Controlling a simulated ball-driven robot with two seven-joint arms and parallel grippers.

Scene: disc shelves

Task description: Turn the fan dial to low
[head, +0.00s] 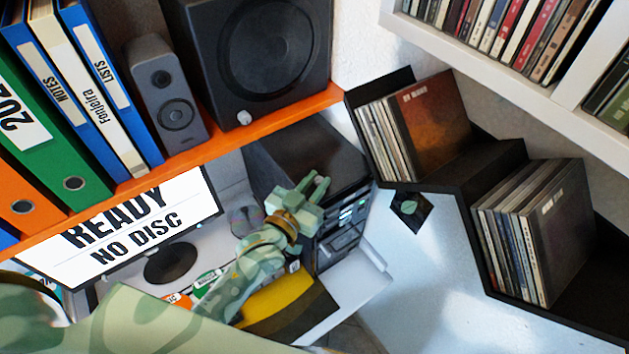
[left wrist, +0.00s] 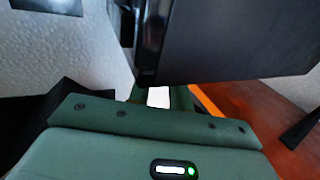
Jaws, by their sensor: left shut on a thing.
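My left gripper (head: 318,186) reaches in with its green camouflage arm to the upper front edge of a black computer tower (head: 306,145). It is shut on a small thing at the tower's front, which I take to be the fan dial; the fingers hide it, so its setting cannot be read. In the left wrist view the green palm lies below, and the fingers (left wrist: 160,96) run up behind a dark box edge (left wrist: 225,45). The tower's front panel (head: 346,225) shows slots and small lights. My right gripper is not in view.
A monitor (head: 115,228) reading "READY NO DISC" stands left, below an orange shelf (head: 280,119) with binders and speakers. Black stepped shelves (head: 470,165) with discs stand right. A yellow and black object (head: 285,305) lies under my left arm.

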